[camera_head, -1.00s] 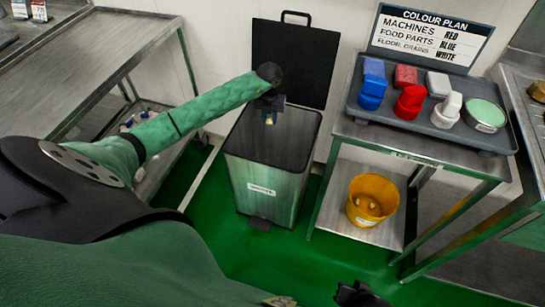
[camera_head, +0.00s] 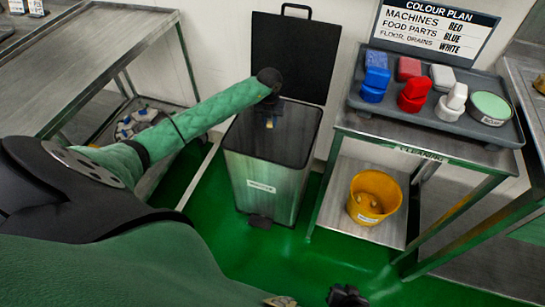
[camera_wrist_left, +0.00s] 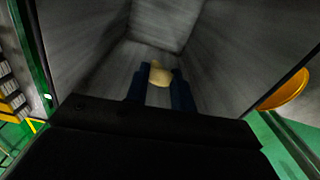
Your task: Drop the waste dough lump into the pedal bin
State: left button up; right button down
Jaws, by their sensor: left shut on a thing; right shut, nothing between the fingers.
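The pedal bin (camera_head: 265,180) stands on the green floor, its black lid (camera_head: 295,55) raised against the wall. My left gripper (camera_head: 270,121) points down over the bin's open mouth. In the left wrist view its blue fingers (camera_wrist_left: 160,92) are shut on the pale waste dough lump (camera_wrist_left: 159,74), with the grey inner walls of the bin around and below it. In the head view the lump is too small and dark to make out clearly. My right gripper (camera_head: 346,296) is shut and empty at the bottom edge, partly cut off.
A steel stand (camera_head: 425,150) to the right bears a grey tray (camera_head: 435,125) with coloured brushes and a green-topped round tub (camera_head: 490,107). A yellow bucket (camera_head: 374,197) sits on its lower shelf. A steel table (camera_head: 90,65) stands at left.

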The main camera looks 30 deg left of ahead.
pick_arm(q)
jog(key=shift+f, duration=0.15)
pick_arm(e)
jog(key=shift+f, duration=0.35)
jog(key=shift+s, duration=0.1)
pick_arm(q)
jog(key=o, duration=1)
jog(key=shift+o, duration=0.2)
jog(key=shift+r, duration=0.5)
notch_tip(320, 180, up, 6)
jog(key=shift+r+b, duration=0.2)
jog(key=shift+b, duration=0.15)
jog(key=shift+r, duration=0.2)
pick_arm(e)
notch_tip(320, 180, down, 3)
jog(key=shift+r, duration=0.15)
